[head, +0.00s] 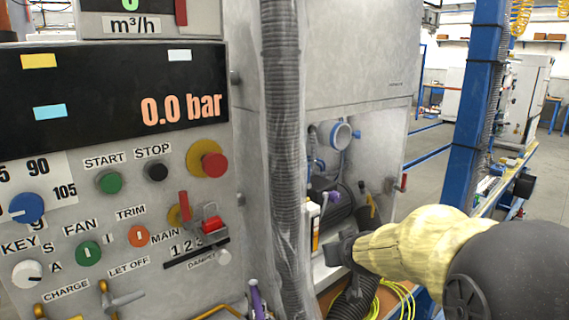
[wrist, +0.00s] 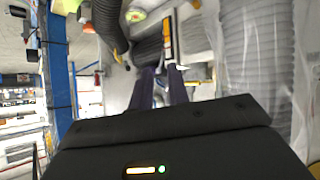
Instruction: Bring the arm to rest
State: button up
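My arm reaches in from the lower right of the head view, with a pale yellow cover over its forearm. My gripper (head: 338,246) is the dark piece at its left end, beside the big corrugated hose (head: 283,150). Its fingers are hard to make out there. In the wrist view my gripper (wrist: 160,72) shows two dark purplish fingers standing apart with a gap between them. Nothing is seen held in the gap.
The control panel (head: 130,185), with buttons, knobs, a red lever and a "0.0 bar" display (head: 182,108), fills the left. A blue post (head: 481,100) stands at the right. Yellow cable (head: 395,292) lies below the arm. Open floor shows at the far right.

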jog(key=s+d+f+m+g, duration=0.1)
jog(key=s+f+g, duration=0.3)
jog(key=s+f, duration=0.5)
jog(key=s+d+f+m+g, duration=0.1)
jog(key=s+f+g, duration=0.35)
jog(key=s, duration=0.85)
jog(key=w+p+v, duration=0.2)
jog(key=p+v, duration=0.8)
jog(key=w+p+v, duration=0.2)
jog(key=p+v, duration=0.8)
jog(key=p, duration=0.1)
jog(key=shift+s+a+r, duration=0.25)
jog(key=shift+a+r, duration=0.05)
jog(key=shift+r, duration=0.25)
